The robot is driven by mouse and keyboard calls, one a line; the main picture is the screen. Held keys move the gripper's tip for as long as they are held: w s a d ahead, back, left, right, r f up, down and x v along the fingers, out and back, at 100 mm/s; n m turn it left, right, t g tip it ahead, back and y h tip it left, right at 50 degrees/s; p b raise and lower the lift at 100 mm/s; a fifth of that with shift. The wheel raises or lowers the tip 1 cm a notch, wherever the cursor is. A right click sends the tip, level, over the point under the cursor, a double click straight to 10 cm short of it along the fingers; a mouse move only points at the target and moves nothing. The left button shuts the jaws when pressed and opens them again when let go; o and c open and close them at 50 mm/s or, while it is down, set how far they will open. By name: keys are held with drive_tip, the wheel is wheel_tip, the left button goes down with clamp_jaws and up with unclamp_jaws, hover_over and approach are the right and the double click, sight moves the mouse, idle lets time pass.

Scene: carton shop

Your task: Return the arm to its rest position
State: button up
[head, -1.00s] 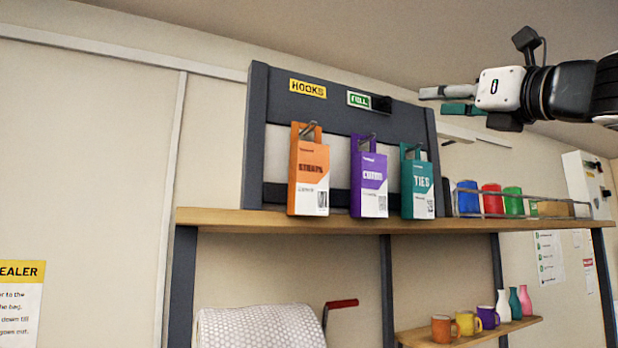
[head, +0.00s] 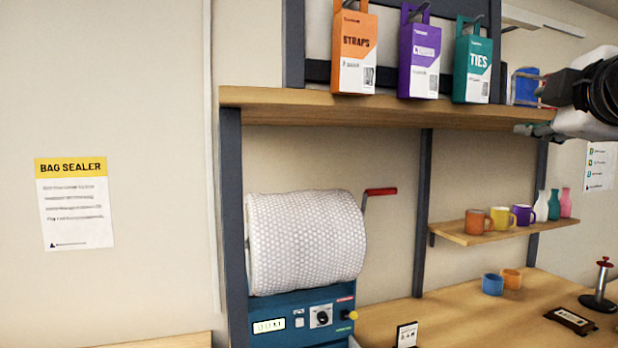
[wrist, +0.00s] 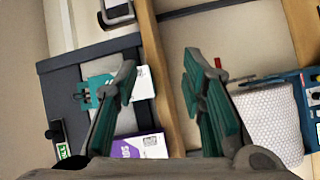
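My gripper (head: 530,103) is at the right edge of the head view, in front of the upper wooden shelf (head: 400,110). In the wrist view its two teal-padded fingers (wrist: 162,65) stand apart with nothing between them except the shelf plank behind. The rest of my arm runs out of the picture to the right.
Orange STRAPS (head: 355,50), purple (head: 419,58) and teal TIES (head: 472,68) cartons hang on hooks above the shelf. A bubble-wrap roll (head: 305,240) sits over a blue machine (head: 300,318). Several mugs and vases stand on the small shelf (head: 470,236). Open wall lies left.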

drive_tip(key=s+a+f+m+g+y, duration=0.1)
drive_tip(key=s+a+f+m+g, duration=0.2)
drive_tip(key=f, duration=0.7)
drive_tip(key=s+a+f+m+g+y, duration=0.2)
drive_tip(key=s+a+f+m+g, duration=0.2)
drive_tip(key=s+f, duration=0.4)
drive_tip(key=s+a+f+m+g+y, duration=0.1)
drive_tip(key=s+a+f+m+g, duration=0.3)
drive_tip(key=f, duration=1)
drive_tip(key=shift+s+a+m+y, duration=0.45)
drive_tip(key=shift+s+a, duration=0.3)
drive_tip(key=shift+a, duration=0.45)
drive_tip(key=shift+r, duration=0.1)
